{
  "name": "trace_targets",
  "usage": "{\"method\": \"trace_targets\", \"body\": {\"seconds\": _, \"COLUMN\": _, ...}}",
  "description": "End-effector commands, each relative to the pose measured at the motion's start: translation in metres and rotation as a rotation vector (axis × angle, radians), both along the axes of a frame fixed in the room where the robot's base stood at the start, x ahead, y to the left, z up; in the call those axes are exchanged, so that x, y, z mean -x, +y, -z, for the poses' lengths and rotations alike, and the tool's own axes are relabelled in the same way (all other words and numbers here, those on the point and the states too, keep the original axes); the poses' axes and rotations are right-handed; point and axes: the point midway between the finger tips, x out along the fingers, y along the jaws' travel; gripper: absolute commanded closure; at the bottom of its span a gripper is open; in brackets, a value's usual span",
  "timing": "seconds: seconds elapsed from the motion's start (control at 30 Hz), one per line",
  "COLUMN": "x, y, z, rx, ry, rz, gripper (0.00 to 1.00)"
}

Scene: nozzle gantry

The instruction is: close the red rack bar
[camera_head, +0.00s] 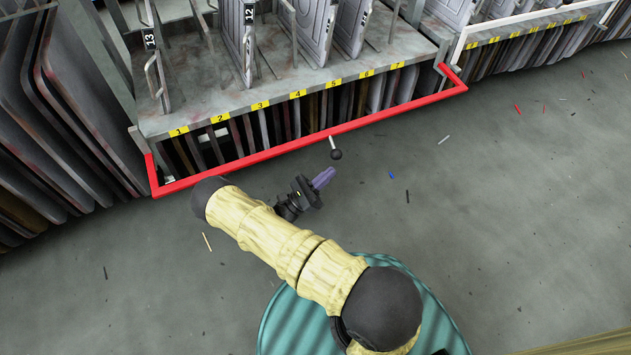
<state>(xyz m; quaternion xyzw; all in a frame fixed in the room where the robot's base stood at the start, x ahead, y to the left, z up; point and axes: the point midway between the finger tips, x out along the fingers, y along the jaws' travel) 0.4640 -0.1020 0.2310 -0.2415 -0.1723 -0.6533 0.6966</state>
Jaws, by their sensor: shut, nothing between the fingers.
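The red rack bar (265,156) runs along the front of the rack, low before the lower row of panels. It stands out from the rack front, with short end arms at the left and right. A rod with a black ball knob (336,154) shows at the bar's middle. My gripper (324,178), dark with purple fingers, is shut and empty. In the picture it is just below the knob and appears apart from it and from the bar. Depth between them is hard to tell.
The rack shelf (300,75) carries yellow numbered labels and upright panels. Large dark panels (65,90) stand at the left, and a second rack with a white bar (530,20) at the upper right. The grey floor (520,220) is open, with small scattered scraps.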

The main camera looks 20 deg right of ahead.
Motion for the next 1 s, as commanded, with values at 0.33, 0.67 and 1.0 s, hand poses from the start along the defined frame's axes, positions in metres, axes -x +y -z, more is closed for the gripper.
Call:
{"method": "trace_targets", "body": {"seconds": 0.33, "x": -0.004, "y": -0.003, "z": -0.031, "rx": -0.001, "ry": -0.002, "rz": -0.004, "gripper": 1.00}}
{"method": "trace_targets", "body": {"seconds": 0.67, "x": -0.004, "y": -0.003, "z": -0.030, "rx": -0.001, "ry": -0.002, "rz": -0.005, "gripper": 1.00}}
{"method": "trace_targets", "body": {"seconds": 1.0, "x": 0.000, "y": -0.007, "z": -0.041, "rx": 0.002, "ry": 0.040, "rz": 0.004, "gripper": 1.00}}
